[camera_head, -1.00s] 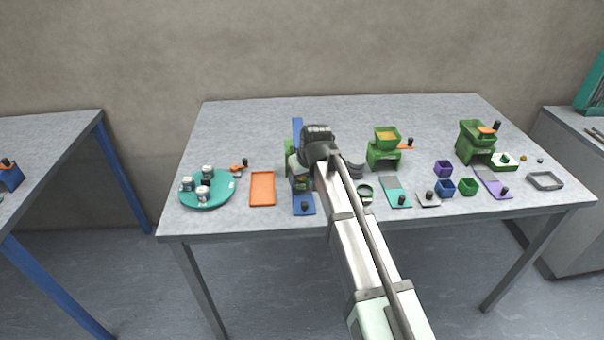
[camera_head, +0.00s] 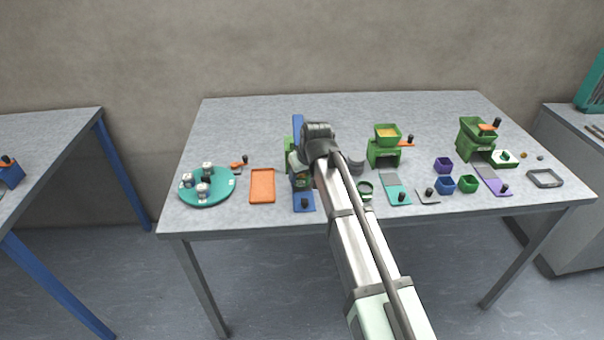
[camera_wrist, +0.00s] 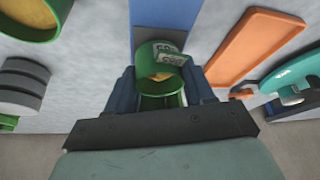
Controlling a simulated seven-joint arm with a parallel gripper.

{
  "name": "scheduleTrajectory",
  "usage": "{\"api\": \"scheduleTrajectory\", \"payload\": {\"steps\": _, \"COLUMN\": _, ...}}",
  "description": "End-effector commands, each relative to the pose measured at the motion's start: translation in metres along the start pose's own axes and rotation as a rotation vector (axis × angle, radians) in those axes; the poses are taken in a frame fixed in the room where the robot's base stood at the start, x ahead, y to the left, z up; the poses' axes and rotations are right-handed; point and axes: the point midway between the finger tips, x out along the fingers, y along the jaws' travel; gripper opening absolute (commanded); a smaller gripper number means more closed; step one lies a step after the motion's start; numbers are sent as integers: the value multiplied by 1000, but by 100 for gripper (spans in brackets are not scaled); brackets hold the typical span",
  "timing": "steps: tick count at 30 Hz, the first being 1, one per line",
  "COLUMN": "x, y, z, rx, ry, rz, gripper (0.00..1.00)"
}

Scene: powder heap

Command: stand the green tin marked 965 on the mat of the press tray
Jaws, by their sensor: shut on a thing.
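My gripper (camera_wrist: 162,90) is shut on a green tin (camera_wrist: 145,54), with a finger on each side of it. The tin is open at the top, with tan colour inside, and has a pale label whose dark figures I cannot read surely. The tin is near a long blue slab (camera_wrist: 165,14), seen behind it; I cannot tell whether it touches. In the head view the blue slab (camera_head: 304,203) has a black knob at its front end.
An orange tray (camera_head: 262,199) and a teal plate (camera_head: 225,192) with small pale tins lie to the left. To the right are a grey stack (camera_head: 356,166), another green tin (camera_head: 366,194), a green hopper stand (camera_head: 385,155) and a teal slab (camera_head: 398,194). The table's back is clear.

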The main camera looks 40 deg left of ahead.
Motion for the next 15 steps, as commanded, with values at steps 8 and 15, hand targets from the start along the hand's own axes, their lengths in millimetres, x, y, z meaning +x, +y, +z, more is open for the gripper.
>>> {"api": "scheduleTrajectory", "payload": {"steps": 8, "x": 4, "y": 0, "z": 2, "rx": 0, "ry": 1, "rz": 0, "gripper": 17}}
{"api": "scheduleTrajectory", "payload": {"steps": 15, "x": 7, "y": 0, "z": 3, "rx": 0, "ry": 1, "rz": 0, "gripper": 17}}
